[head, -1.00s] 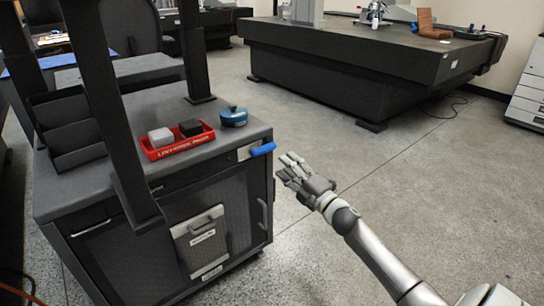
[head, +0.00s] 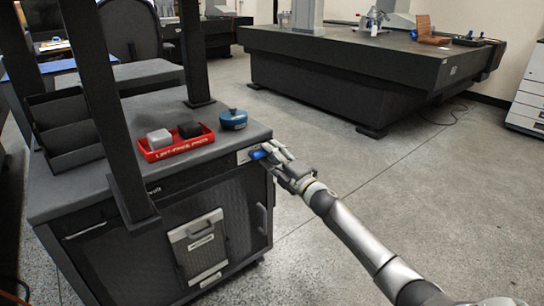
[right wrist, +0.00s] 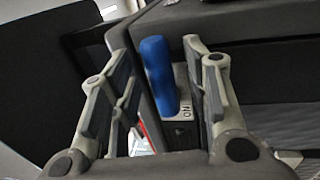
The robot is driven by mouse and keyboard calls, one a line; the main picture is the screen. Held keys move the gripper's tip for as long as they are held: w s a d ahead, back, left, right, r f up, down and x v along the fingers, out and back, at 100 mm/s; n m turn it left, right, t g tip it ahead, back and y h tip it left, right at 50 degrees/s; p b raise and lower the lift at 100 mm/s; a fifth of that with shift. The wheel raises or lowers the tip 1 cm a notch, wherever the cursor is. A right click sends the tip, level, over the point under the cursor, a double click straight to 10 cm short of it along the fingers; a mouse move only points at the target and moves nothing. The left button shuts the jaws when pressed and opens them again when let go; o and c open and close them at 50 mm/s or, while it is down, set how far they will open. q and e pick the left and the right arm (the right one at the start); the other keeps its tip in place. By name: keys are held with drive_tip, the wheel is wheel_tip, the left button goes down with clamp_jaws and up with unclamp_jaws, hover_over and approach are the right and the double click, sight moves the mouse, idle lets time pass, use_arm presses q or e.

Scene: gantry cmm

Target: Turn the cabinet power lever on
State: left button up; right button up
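The cabinet power lever has a blue handle (head: 258,154) at the cabinet's upper right front corner. In the right wrist view the blue handle (right wrist: 159,75) stands between my gripper's fingers, beside a plate marked "ON" (right wrist: 183,110). My right gripper (head: 275,152) is at the lever, its fingers open around the handle. In the right wrist view the right gripper (right wrist: 158,85) shows gaps on both sides of the handle, a smaller one on the right. The dark grey cabinet (head: 170,205) stands at left. My left gripper is not in view.
On the cabinet top are a red tray (head: 180,147) with two small blocks, a blue round object (head: 233,119) and a black stepped rack (head: 68,130). Dark posts rise from the cabinet. A large dark table (head: 340,65) stands behind. The floor at right is clear.

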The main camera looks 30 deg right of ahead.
clamp_jaws()
